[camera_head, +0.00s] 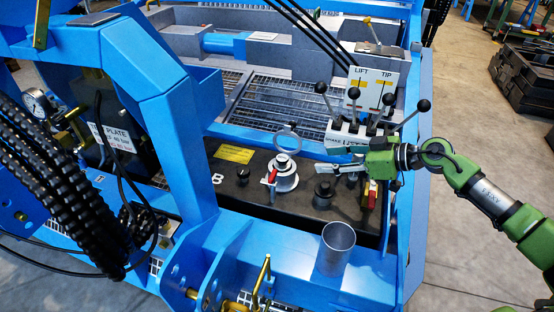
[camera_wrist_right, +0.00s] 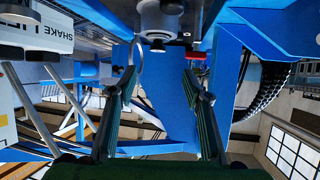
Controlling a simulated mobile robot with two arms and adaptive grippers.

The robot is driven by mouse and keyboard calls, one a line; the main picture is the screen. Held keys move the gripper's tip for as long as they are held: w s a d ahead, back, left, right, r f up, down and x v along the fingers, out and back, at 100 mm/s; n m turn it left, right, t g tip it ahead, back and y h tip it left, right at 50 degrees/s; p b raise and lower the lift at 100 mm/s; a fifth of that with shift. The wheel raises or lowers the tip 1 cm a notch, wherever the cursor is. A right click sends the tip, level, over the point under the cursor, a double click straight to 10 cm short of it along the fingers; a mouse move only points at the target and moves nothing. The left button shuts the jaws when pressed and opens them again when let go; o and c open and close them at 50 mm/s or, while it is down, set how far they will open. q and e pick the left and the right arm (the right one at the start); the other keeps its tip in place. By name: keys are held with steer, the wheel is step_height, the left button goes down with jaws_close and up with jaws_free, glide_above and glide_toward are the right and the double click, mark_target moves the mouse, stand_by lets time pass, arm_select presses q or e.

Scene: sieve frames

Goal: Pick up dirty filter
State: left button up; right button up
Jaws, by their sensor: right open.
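No part can be made out for certain as the dirty filter. A round silver fitting (camera_head: 283,178) with a red lever and a ring above it sits on the black tank top (camera_head: 240,185). A grey open-topped metal cylinder (camera_head: 335,248) stands upright on the blue frame in front. My right gripper (camera_head: 320,157) comes in from the right, open and empty, pointing left at the fitting with a gap between. In the right wrist view my open fingers (camera_wrist_right: 160,88) have nothing between them, and a round silver part (camera_wrist_right: 158,20) shows beyond them at the top. My left gripper is out of view.
A lever block (camera_head: 350,135) with black-knobbed levers stands just behind my right gripper. A dark knob (camera_head: 323,190) and a red-handled valve (camera_head: 371,195) are close below it. A thick blue arm (camera_head: 165,100) and black coiled hoses (camera_head: 60,180) fill the left side.

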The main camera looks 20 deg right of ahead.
steer(key=b, duration=0.2)
glide_toward(285, 158)
steer(key=x, duration=0.4)
steer(key=shift+w+a+f+b, duration=0.25)
steer(key=shift+a+f+b, duration=0.05)
steer(key=shift+a+b, duration=0.2)
steer(key=b+x, duration=0.1)
steer(key=x, duration=0.2)
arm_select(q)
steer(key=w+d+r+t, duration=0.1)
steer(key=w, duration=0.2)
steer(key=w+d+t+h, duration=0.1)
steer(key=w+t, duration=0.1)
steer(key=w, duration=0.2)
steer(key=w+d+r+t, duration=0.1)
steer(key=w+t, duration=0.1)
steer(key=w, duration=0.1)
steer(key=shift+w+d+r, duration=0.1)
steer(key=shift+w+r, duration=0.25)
arm_select(e)
steer(key=shift+w, duration=0.2)
jaws_close()
